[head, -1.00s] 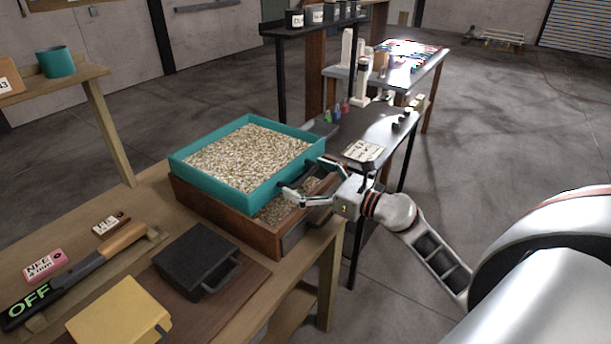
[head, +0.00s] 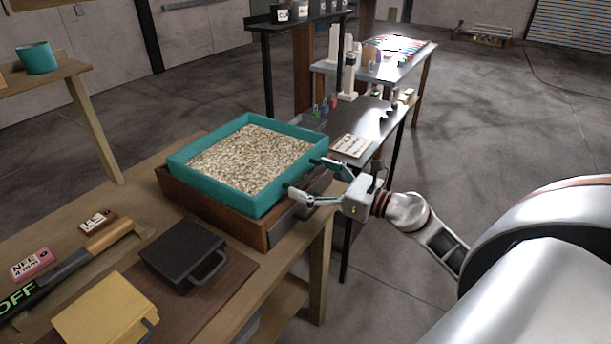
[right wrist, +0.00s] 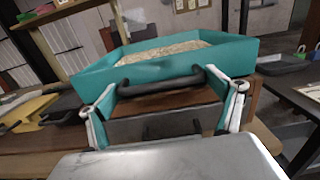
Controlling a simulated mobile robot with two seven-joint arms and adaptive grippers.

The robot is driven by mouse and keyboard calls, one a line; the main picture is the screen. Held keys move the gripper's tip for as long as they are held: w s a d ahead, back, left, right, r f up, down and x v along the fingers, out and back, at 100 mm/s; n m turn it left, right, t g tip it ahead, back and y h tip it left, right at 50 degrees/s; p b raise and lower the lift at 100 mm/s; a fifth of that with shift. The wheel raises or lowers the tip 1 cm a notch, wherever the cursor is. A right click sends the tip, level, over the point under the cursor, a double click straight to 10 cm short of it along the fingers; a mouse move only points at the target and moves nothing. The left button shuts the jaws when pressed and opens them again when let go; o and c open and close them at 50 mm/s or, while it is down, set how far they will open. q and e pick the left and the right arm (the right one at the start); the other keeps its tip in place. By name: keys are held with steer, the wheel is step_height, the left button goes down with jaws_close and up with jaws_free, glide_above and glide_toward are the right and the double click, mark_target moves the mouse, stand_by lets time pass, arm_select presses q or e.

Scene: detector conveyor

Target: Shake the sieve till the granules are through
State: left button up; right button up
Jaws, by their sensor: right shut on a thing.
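The teal square sieve (head: 262,199) is full of pale granules (head: 250,160). It sits over a brown wooden box (head: 215,212) on the bench. In the right wrist view the sieve (right wrist: 235,50) has a dark bar handle (right wrist: 150,84) on its near side. My right gripper (head: 303,178) is shut on this handle, with a finger at each end; it also shows in the right wrist view (right wrist: 163,95). The inside of the wooden box is hidden under the sieve. My left gripper is not in view.
A black case (head: 183,254) and a yellow box (head: 103,308) stand on the wooden bench (head: 125,205) nearer to me, with a long tool (head: 80,264) at left. A dark side table (head: 375,120) stands behind my right gripper.

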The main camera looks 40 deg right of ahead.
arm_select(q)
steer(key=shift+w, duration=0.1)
arm_select(e)
steer(key=shift+w+r, duration=0.1)
steer(key=shift+w, duration=0.1)
steer(key=o, duration=1.3)
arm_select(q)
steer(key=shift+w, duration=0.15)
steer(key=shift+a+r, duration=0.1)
arm_select(e)
steer(key=shift+s, duration=0.15)
steer(key=v, duration=1.2)
steer(key=shift+d, duration=0.1)
